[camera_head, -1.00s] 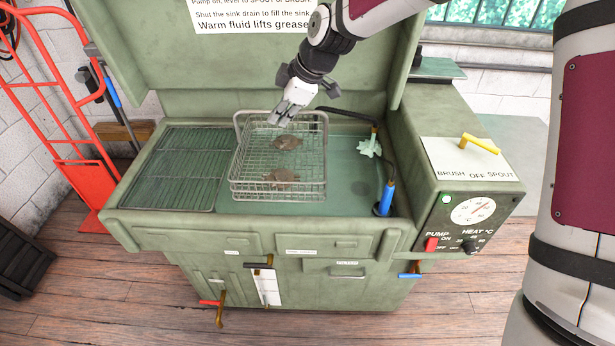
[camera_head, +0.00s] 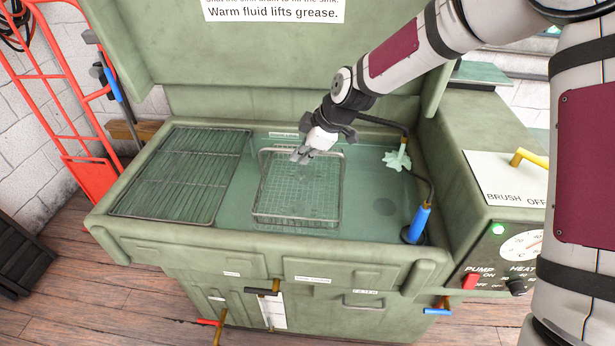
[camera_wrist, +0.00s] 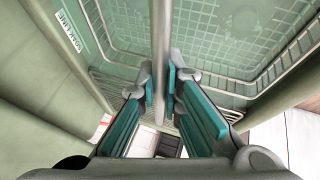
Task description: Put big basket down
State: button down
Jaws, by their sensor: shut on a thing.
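The big wire basket (camera_head: 300,218) is in the green sink (camera_head: 372,225), right of the drain rack. Its lower part looks sunk in the greenish fluid; whether it touches the sink floor I cannot tell. My gripper (camera_head: 303,155) is at the basket's back side. In the wrist view my gripper (camera_wrist: 172,95) has its teal pads close on either side of a grey handle bar (camera_wrist: 160,50). The basket's mesh (camera_wrist: 235,40) shows beyond. The dark parts in the basket are no longer clear to see.
The wire drain rack (camera_head: 180,180) fills the left of the sink. A blue-handled brush (camera_head: 418,222) with a hose stands at the right, near a pale green spout-like piece (camera_head: 397,160). The control box (camera_head: 500,250) is farther right. Open fluid lies right of the basket.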

send_over(303, 192)
jog(key=shift+w+a+f, duration=0.1)
jog(key=shift+f, duration=2.8)
jog(key=c, duration=1.8)
grip_release()
jog(key=shift+o, duration=0.2)
jog(key=v, duration=1.2)
jog(key=s+d+r+m+h, duration=0.3)
jog(key=s+d+r+m, duration=0.3)
jog(key=s, duration=0.3)
jog(key=s+d+r+m+h, duration=0.2)
jog(key=s+d+r+m, duration=0.3)
jog(key=s+d, duration=0.4)
jog(key=s+d+r+m, duration=0.1)
jog(key=s+d+m, duration=0.1)
jog(key=s, duration=0.6)
jog(key=s+d+r+m, duration=0.2)
jog(key=s+d+m, duration=0.1)
jog(key=s+m, duration=0.2)
jog(key=s+p, duration=0.1)
jog(key=s, duration=0.1)
jog(key=shift+s+r+m, duration=0.2)
jog(key=shift+s+m, duration=0.1)
jog(key=shift+s, duration=0.1)
